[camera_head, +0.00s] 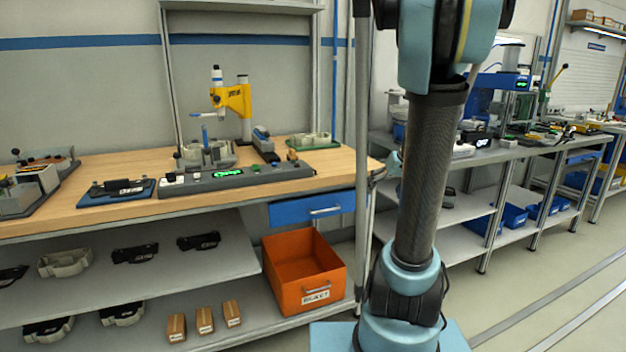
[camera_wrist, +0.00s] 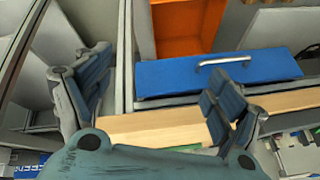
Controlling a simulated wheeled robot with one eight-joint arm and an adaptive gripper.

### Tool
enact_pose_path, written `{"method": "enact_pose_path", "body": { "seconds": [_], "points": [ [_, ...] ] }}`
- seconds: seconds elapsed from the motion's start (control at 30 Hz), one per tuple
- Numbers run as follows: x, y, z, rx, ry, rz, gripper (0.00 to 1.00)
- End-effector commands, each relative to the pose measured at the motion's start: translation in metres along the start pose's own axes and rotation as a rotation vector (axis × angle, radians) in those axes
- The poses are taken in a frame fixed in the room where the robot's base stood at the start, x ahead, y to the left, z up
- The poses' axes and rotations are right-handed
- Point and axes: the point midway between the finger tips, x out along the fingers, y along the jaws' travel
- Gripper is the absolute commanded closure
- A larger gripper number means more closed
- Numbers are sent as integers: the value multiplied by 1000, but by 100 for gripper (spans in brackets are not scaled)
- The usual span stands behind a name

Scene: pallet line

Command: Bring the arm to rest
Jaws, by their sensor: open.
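My gripper (camera_wrist: 160,108) shows in the wrist view with its two dark ribbed fingers spread wide apart. It is open and nothing is between the fingers. Beyond the fingers are the blue drawer front (camera_wrist: 185,80) with its metal handle and the pale wooden bench edge (camera_wrist: 150,126). In the head view my arm stands upright right of centre, in front of the gap between two benches. My gripper is not clearly visible there, as the arm hides most of that area.
A wooden workbench (camera_head: 215,195) carries a yellow press (camera_head: 238,100) and fixtures. Under it are the blue drawer (camera_head: 312,208), an orange reject bin (camera_head: 300,265) and shelves with dark parts. A second bench (camera_head: 520,150) stands right. The floor at lower right (camera_head: 535,290) is clear.

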Motion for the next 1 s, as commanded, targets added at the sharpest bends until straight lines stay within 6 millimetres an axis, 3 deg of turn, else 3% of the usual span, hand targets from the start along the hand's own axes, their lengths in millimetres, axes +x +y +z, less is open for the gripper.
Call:
{"method": "enact_pose_path", "body": {
  "seconds": [0.2, 0.5, 0.8, 1.0],
  "points": [
    [-12, -38, 57, 4, -76, 34, 15],
    [-23, -69, 138, 13, -164, 99, 15],
    [-26, -78, 218, 22, -231, 182, 15],
    [-24, -76, 257, 26, -257, 233, 15]
  ]
}}
